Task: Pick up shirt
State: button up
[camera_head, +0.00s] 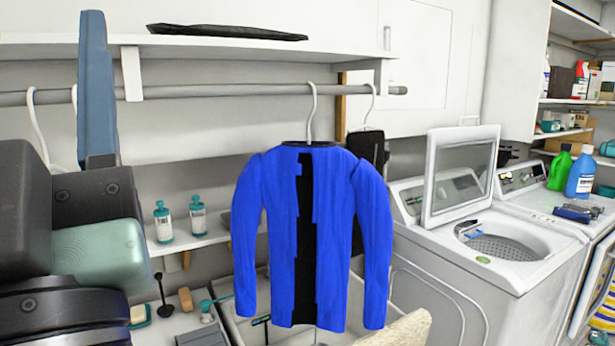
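A bright blue long-sleeved shirt (340,230), open at the front with a black inside showing, hangs upright on a white-hooked hanger (312,105) in the middle of the view. The hook is over a grey horizontal rod (230,91) below a white shelf. Dark and teal links of my arm fill the left edge. Nothing visible touches the shirt's front.
A black garment (367,148) hangs just behind the shirt's right shoulder. A tall blue-grey panel-like thing (97,90) stands before the rod at left. A white basin (242,325) lies below the shirt. An open-lidded washer (490,250) stands right. Two bottles (163,222) sit on a low shelf.

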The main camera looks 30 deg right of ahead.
aim_at(594, 214)
jog(key=l+z, duration=0.2)
jog(key=z, duration=0.2)
jog(key=l+z, duration=0.15)
jog(key=z, duration=0.25)
jog(key=i+l+z, duration=0.1)
jog(key=z, duration=0.3)
jog(key=i+l+z, duration=0.4)
jog(key=i+l, duration=0.2)
jog(key=l, duration=0.2)
jog(key=i+l+z, duration=0.35)
jog(key=i+l, duration=0.65)
jog(key=i, duration=0.15)
jog(key=i+l, duration=0.35)
jog(key=i, duration=0.15)
